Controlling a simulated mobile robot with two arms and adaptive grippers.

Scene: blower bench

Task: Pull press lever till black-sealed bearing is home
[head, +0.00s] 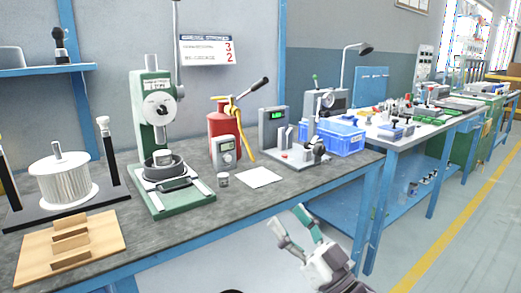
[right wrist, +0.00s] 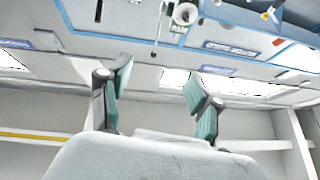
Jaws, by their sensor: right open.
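The green bench press (head: 152,112) stands on the workbench left of the middle in the head view. A thin grey rod (head: 177,45) rises at the right of its head and leaves the picture at the top; I cannot tell for sure whether it is the press lever. A pale round part (head: 162,157) sits in a dark ring (head: 164,170) under the ram. I cannot make out a black seal or how deep a bearing sits. My right gripper (head: 288,215) is open and empty in front of the bench edge, well away from the press; its spread fingers show in the right wrist view (right wrist: 158,75).
A finned rotor (head: 62,183) and a stepped wooden block (head: 72,242) are at left. A red cylinder (head: 218,122) with a yellow, black-gripped handle, a grey meter (head: 224,152) and white paper (head: 259,177) stand or lie right of the press. A blue bin (head: 340,138) is further right.

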